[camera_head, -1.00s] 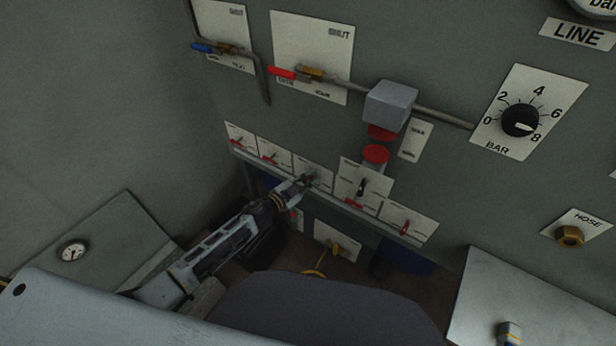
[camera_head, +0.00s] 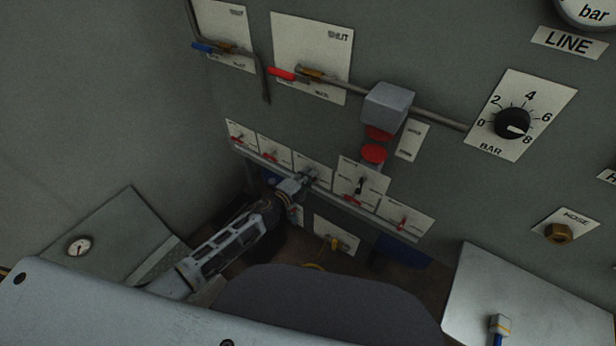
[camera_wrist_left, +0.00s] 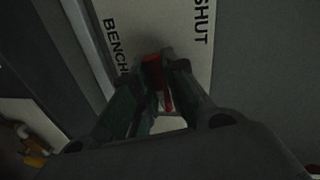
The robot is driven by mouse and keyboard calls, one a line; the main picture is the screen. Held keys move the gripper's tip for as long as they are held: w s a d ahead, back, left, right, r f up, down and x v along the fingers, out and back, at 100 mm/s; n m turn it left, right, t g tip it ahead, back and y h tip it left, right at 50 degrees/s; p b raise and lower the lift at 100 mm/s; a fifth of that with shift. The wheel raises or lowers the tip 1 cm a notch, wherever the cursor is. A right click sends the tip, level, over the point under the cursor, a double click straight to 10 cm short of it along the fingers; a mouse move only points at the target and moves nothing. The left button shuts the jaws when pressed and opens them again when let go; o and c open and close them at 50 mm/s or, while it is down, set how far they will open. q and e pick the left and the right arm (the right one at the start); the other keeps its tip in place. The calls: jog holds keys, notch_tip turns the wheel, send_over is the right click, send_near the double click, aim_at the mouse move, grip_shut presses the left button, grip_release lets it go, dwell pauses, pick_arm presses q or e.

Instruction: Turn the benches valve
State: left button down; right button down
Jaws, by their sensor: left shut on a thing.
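The benches valve has a red lever (camera_wrist_left: 152,68) on a white plate (camera_wrist_left: 150,20) lettered "BENCH…", partly covered, and "SHUT". In the head view this plate (camera_head: 319,169) is the middle one in the low row of labelled plates. My left gripper (camera_head: 309,177) reaches it from the lower left. In the left wrist view the gripper's fingers (camera_wrist_left: 157,65) are closed on the red lever, one on each side. The gripper hides the lever in the head view. My right gripper is not in view.
Plates with red levers flank it on the left (camera_head: 240,135) and right (camera_head: 404,222). A grey box (camera_head: 388,105) on a pipe and a red knob (camera_head: 374,153) stand out above. A yellow-handled valve (camera_head: 335,243) sits below. A dark rounded shape (camera_head: 330,305) fills the bottom middle.

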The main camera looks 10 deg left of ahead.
pick_arm(q)
jog(key=shift+m, duration=0.7)
jog(key=c, duration=1.4)
grip_release()
jog(key=shift+c, duration=0.2)
jog(key=v, duration=1.2)
jog(key=shift+d, duration=0.25)
jog(key=shift+s, duration=0.1)
